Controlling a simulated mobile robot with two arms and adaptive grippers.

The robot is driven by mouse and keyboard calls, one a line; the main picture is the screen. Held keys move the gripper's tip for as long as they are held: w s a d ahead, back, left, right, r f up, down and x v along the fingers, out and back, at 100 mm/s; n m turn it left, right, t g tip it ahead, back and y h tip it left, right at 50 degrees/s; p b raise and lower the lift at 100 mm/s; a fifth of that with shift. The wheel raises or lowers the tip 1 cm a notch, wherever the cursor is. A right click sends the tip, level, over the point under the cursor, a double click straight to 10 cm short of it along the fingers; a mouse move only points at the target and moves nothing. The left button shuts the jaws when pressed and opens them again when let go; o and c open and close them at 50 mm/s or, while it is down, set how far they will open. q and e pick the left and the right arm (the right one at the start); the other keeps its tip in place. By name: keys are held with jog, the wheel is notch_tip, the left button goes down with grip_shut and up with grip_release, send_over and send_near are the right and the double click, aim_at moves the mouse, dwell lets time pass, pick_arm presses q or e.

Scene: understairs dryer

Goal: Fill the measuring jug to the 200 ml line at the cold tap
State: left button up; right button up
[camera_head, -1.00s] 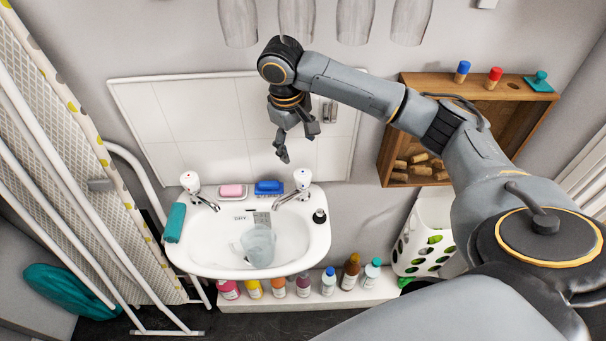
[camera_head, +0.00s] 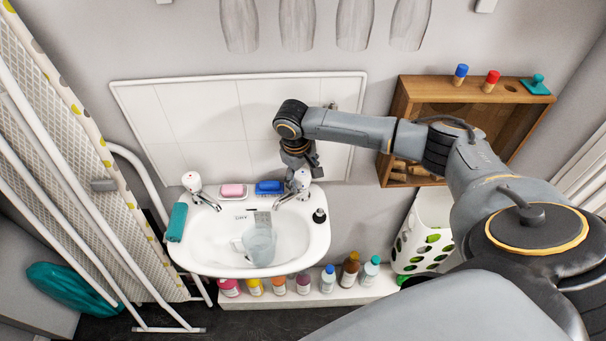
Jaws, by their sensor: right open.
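The clear measuring jug (camera_head: 261,247) sits in the white basin (camera_head: 210,250), right of its middle; I cannot read its lines or tell whether it holds water. Two chrome taps with white heads stand at the basin's back, a left tap (camera_head: 199,190) and a right tap (camera_head: 297,187). I cannot tell from their markings which is cold. My right gripper (camera_head: 303,184) is open at the right tap's head, its fingers partly hidden against it; I cannot tell if they touch it. My left gripper is not in view.
Several bottles line the ledge below. A wooden box (camera_head: 395,140) is on the wall at right.

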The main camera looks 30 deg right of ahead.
jog(key=c, duration=1.1)
jog(key=shift+r+p, duration=0.2)
jog(key=shift+p, duration=0.2)
jog(key=shift+c, duration=0.2)
jog(key=shift+n+p, duration=0.9)
jog(key=shift+p, duration=0.15)
jog(key=shift+f+n, duration=0.15)
jog(key=shift+n, duration=0.25)
jog(key=o, duration=1.1)
